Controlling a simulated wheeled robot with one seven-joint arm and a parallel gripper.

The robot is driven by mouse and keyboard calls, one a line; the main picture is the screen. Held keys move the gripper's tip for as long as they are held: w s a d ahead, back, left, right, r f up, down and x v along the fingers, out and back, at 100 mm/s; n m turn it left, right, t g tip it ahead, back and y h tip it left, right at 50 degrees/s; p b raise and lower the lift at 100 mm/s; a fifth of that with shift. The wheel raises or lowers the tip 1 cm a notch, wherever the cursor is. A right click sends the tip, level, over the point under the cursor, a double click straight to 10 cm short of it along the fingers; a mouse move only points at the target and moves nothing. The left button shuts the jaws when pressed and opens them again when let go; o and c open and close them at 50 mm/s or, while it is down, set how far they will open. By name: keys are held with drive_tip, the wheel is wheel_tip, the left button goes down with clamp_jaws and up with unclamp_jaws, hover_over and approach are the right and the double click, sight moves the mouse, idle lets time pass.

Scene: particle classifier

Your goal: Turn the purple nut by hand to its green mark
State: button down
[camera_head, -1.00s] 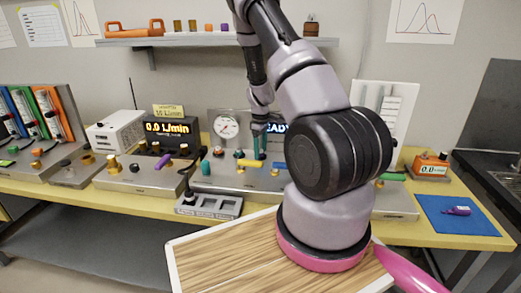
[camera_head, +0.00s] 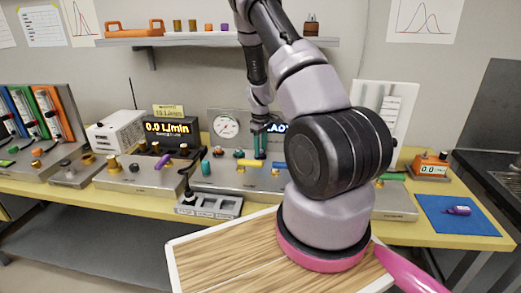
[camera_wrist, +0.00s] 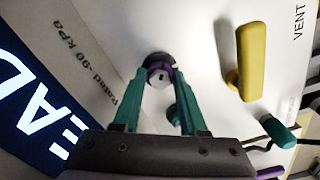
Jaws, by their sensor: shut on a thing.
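The purple nut (camera_wrist: 165,67) shows in the wrist view as a purple ring around a grey, slotted centre, on the pale panel. My gripper (camera_wrist: 160,82) has teal fingers, one on each side of the nut, and is shut on it. In the head view my gripper (camera_head: 260,146) points down at the middle panel on the bench. The nut is too small and covered to make out there. I cannot make out the green mark in either view.
A yellow handle (camera_wrist: 252,62) stands right of the nut near the VENT label. A teal knob (camera_wrist: 280,132) sits at lower right. The lit display (camera_head: 277,127) is close behind my gripper. A wooden-topped board (camera_head: 225,255) is in front of the bench.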

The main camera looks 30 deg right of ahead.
drive_tip(key=m, duration=0.7)
drive_tip(key=shift+w, duration=0.1)
drive_tip(key=m, duration=0.4)
drive_tip(key=shift+r, duration=0.1)
drive_tip(key=m, duration=0.3)
drive_tip(key=shift+m, duration=0.3)
drive_tip(key=m, duration=0.3)
drive_tip(key=shift+m, duration=0.3)
drive_tip(key=m, duration=0.3)
drive_tip(key=shift+m, duration=0.4)
drive_tip(key=m, duration=0.6)
drive_tip(key=shift+w, duration=0.1)
drive_tip(key=shift+m, duration=0.4)
